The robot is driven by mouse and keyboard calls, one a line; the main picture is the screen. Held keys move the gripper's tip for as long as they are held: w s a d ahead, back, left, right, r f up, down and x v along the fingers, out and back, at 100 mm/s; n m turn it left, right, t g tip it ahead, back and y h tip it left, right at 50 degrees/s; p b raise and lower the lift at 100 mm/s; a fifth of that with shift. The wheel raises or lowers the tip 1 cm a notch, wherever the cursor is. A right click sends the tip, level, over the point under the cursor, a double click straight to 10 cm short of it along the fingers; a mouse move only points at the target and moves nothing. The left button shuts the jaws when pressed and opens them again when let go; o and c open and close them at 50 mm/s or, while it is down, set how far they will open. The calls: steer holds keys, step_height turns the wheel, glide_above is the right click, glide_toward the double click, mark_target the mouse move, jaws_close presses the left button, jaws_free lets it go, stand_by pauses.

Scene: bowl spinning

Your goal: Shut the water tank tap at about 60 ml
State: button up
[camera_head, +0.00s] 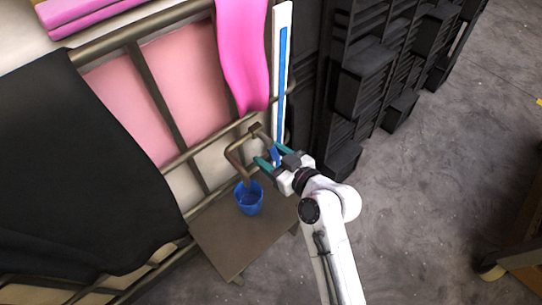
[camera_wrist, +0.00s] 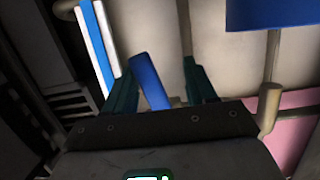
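The tap's blue handle (camera_head: 275,156) is at the bent brown pipe (camera_head: 236,158) in the head view. My gripper (camera_head: 272,157) has its teal fingers spread, one on each side of the handle. In the wrist view the handle (camera_wrist: 150,82) stands tilted between the fingers (camera_wrist: 160,90), nearer the left one. A gap shows on the right, and contact on the left is unclear. A blue bucket (camera_head: 249,202) stands below the pipe's outlet, and part of it (camera_wrist: 270,14) shows in the wrist view. The water level in it cannot be read. A white gauge with a blue column (camera_head: 282,75) rises behind.
The bucket stands on a small brown table (camera_head: 225,240). A metal frame with pink panels (camera_head: 185,75) and a black cloth (camera_head: 80,170) is on the left. Black shelving (camera_head: 362,80) is close on the right. Grey floor (camera_head: 450,180) is clear at right.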

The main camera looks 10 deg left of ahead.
steer(key=shift+s+a, duration=0.5)
steer(key=shift+s, duration=0.05)
steer(key=shift+w+d, duration=0.15)
steer(key=shift+w, duration=0.05)
steer(key=shift+w+d, duration=0.2)
steer(key=p+v, duration=0.2)
steer(key=v, duration=0.6)
steer(key=shift+r, duration=0.3)
stand_by(0.4)
steer(key=shift+s+d, duration=0.1)
